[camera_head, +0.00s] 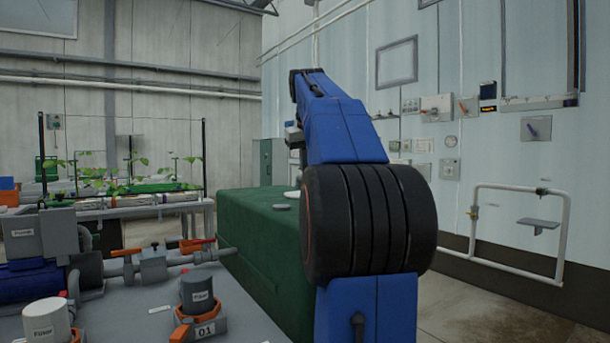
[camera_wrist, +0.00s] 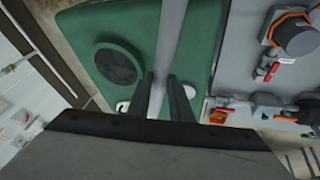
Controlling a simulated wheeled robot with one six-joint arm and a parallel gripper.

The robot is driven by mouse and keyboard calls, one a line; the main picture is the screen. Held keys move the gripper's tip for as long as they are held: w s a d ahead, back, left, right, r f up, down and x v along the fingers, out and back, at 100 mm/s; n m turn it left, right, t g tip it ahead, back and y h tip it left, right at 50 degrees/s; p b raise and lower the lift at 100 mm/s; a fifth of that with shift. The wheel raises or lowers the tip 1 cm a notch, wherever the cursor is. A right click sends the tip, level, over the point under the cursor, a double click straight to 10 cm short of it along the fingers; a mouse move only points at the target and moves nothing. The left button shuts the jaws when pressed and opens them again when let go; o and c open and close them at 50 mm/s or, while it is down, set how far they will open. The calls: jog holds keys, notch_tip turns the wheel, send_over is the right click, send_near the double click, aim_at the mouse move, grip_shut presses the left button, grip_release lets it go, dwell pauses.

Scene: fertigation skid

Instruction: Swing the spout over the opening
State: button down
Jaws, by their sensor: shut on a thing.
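In the wrist view, a long grey bar, apparently the spout (camera_wrist: 173,30), runs from the top edge down between the fingers of my gripper (camera_wrist: 160,76). My gripper is shut on it. A round dark opening with a green rim (camera_wrist: 117,65) is on the green tank top (camera_wrist: 75,32), to the left of the bar. The bar passes beside the opening in this picture, not across it. The bar's ends are out of view or hidden. In the head view, the green tank (camera_head: 255,250) shows behind my blue arm, which hides my gripper, the bar and the opening.
A grey skid bench with orange-collared pots (camera_head: 197,293) and pipe valves (camera_head: 153,263) stands left of the tank. A plant bench (camera_head: 150,205) is farther back. A white pipe frame (camera_head: 520,262) stands at the right wall, with clear floor before it.

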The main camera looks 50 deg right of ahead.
jog(key=s+d+m+g+h, duration=0.1)
jog(key=s+d+m+g, duration=0.1)
jog(key=s+d+m, duration=0.2)
jog(key=shift+s+d+m+g, duration=0.2)
jog(key=shift+d+m+g, duration=0.2)
jog(key=shift+m, duration=0.9)
jog(key=c, duration=1.6)
grip_release()
jog(key=shift+s, duration=0.15)
